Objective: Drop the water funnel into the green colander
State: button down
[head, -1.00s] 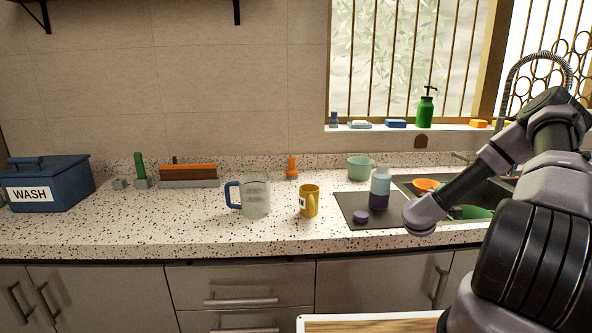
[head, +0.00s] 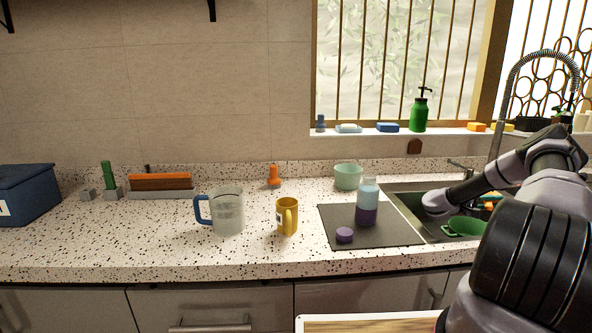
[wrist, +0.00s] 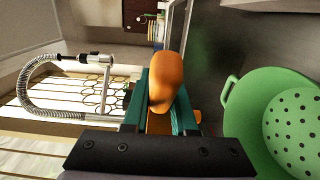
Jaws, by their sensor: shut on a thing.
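An orange piece, which I take to be the water funnel (wrist: 168,80), is held between the teal fingers of my gripper (wrist: 160,108) in the wrist view. Only part of its shape shows. The green colander (wrist: 285,125), with a holed bowl and a loop handle, is at the right of the wrist view, beside the gripper and apart from the funnel. In the head view the colander (head: 466,228) is in the sink, partly hidden by my arm. A bit of orange (head: 490,205) shows behind my arm there.
The sink (head: 425,225) has a tall spring faucet (head: 500,95) behind it. A dark mat (head: 385,236) left of the sink holds a blue-purple bottle (head: 367,203) and a purple lid (head: 344,235).

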notch_tip(320, 180, down, 4)
jog(key=shift+f, duration=0.15)
dwell(0.3)
jog(key=c, duration=0.6)
grip_release()
jog(key=shift+c, duration=0.2)
notch_tip(320, 180, up, 10)
jog(key=shift+s, duration=0.1)
